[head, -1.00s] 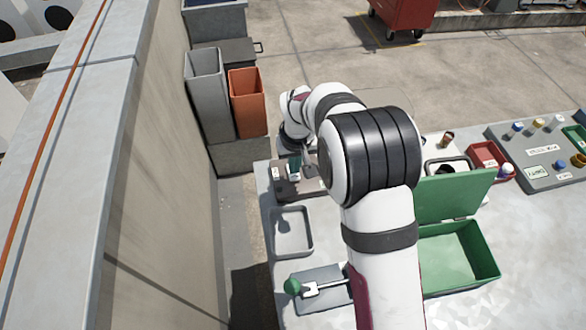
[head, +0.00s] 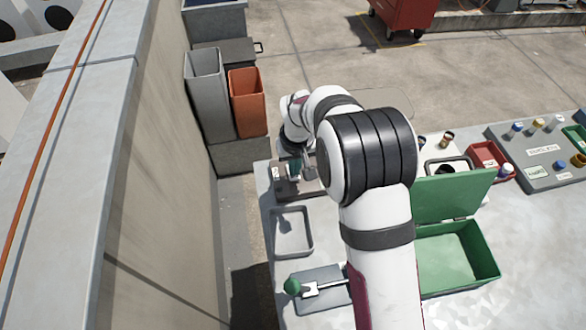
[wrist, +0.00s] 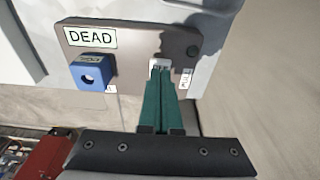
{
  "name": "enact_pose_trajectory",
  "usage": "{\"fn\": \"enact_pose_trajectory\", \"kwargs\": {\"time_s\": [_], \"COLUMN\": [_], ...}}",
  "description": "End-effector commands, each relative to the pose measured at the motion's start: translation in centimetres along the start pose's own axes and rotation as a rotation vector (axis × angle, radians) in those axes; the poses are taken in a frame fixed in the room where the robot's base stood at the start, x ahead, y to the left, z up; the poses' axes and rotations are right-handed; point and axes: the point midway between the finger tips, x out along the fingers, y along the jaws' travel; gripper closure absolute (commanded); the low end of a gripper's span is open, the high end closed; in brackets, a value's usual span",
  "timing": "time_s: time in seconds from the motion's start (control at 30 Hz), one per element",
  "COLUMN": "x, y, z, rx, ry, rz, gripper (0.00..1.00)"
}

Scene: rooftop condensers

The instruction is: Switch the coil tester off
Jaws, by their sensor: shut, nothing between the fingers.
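The coil tester appears to be the grey-brown box (head: 285,188) at the far left end of the table. In the wrist view the box (wrist: 130,41) bears a "DEAD" label (wrist: 90,38), a blue block (wrist: 91,70) with a round hole, and a small white switch-like part (wrist: 158,64). My gripper (wrist: 159,75) is shut and empty, its teal fingertips at that white part and covering some of it. Contact cannot be told. The head view shows my gripper (head: 295,170) over the box, partly hidden by my arm.
A grey tray (head: 276,232) and a plate with a green-knobbed lever (head: 292,287) lie nearer on the table. An open green box (head: 487,262) stands to the right. A wall (head: 165,190) runs along the left.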

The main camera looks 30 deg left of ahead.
Motion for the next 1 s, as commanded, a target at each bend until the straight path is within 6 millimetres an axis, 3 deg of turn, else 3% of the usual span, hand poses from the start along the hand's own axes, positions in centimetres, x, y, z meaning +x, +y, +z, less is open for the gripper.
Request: {"fn": "enact_pose_trajectory", "kwargs": {"time_s": [0.67, 1.0], "x": [0.9, -2.5], "y": [0.0, 0.0], "z": [0.1, -0.4], "rx": [0.000, 0.000], "ry": [0.000, 0.002], "rz": [0.000, 0.000], "gripper": [1.00, 1.00]}}
